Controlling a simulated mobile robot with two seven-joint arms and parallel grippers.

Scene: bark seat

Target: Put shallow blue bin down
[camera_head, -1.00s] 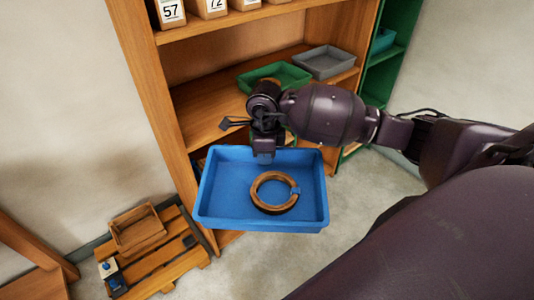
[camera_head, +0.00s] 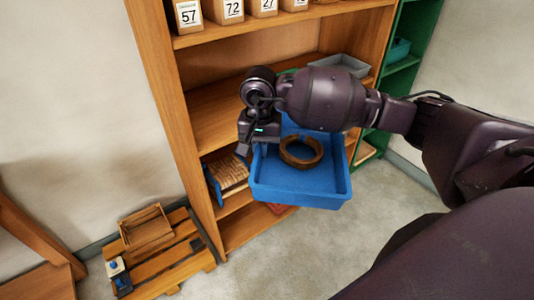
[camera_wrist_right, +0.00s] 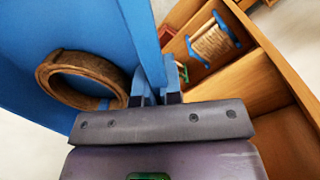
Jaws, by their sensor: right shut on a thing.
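The shallow blue bin (camera_head: 300,190) hangs in the air in front of the wooden shelf unit, roughly level in the head view. A brown ring (camera_head: 301,152) lies inside it. My right gripper (camera_head: 246,146) is at the bin's left rear side in the head view. In the right wrist view, my right gripper (camera_wrist_right: 158,92) is shut on the wall of the blue bin (camera_wrist_right: 120,35), with the ring (camera_wrist_right: 82,80) at the left. The far rim is partly hidden by my right arm. My left gripper is not in view.
The shelf unit (camera_head: 165,95) has numbered boxes (camera_head: 232,10) on an upper shelf and a grey tray (camera_head: 341,65) on the shelf below. A lower shelf holds a blue-ended item (camera_head: 213,188). A pallet (camera_head: 175,262) with a wooden crate (camera_head: 146,228) stands at lower left.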

